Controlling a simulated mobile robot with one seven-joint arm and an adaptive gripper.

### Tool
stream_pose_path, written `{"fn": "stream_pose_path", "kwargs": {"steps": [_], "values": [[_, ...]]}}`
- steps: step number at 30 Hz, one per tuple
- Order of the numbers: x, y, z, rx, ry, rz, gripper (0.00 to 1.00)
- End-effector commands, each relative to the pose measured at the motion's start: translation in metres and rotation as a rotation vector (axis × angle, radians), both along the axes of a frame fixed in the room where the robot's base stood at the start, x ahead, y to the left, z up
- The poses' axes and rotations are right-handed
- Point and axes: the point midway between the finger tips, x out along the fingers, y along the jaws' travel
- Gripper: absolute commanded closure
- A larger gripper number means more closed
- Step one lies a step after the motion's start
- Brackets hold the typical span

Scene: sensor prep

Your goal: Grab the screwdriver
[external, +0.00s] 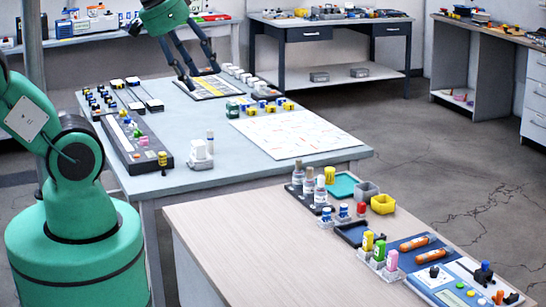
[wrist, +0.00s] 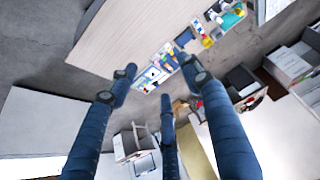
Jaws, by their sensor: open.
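No screwdriver can be made out for certain. Two orange cylinder-shaped tools (external: 416,243) lie on a blue mat on the wooden table, and they are too small to identify. My gripper (external: 203,78) has its dark fingers spread and empty, hanging above the back of the pale blue table, far to the left of those tools. In the wrist view my gripper (wrist: 160,72) shows three fingers apart with nothing between them. The wooden table (wrist: 115,35) with its small items lies beyond the fingertips there.
The wooden table (external: 240,225) holds bottles, a yellow bin (external: 383,204) and a blue-white device (external: 462,283) along its right side; its left part is clear. The pale blue table (external: 235,170) carries a white sheet (external: 290,134), a dark rack (external: 135,143) and several small blocks.

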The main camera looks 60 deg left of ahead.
Motion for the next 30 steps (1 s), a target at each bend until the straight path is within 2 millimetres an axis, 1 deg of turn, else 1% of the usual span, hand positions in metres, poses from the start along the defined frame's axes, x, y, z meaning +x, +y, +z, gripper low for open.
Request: {"fn": "stream_pose_path", "kwargs": {"steps": [11,14,17,20,23,26,30], "values": [[0.002,0.002,0.001,-0.003,0.002,0.011,0.55],[0.008,0.005,0.002,-0.012,0.007,0.041,0.55],[0.018,0.013,0.003,-0.031,0.02,0.099,0.55],[0.033,0.025,0.004,-0.058,0.035,0.187,0.55],[0.052,0.042,0.004,-0.093,0.053,0.298,0.55],[0.073,0.063,0.003,-0.132,0.071,0.426,0.55],[0.102,0.098,-0.002,-0.187,0.092,0.611,0.55]]}}
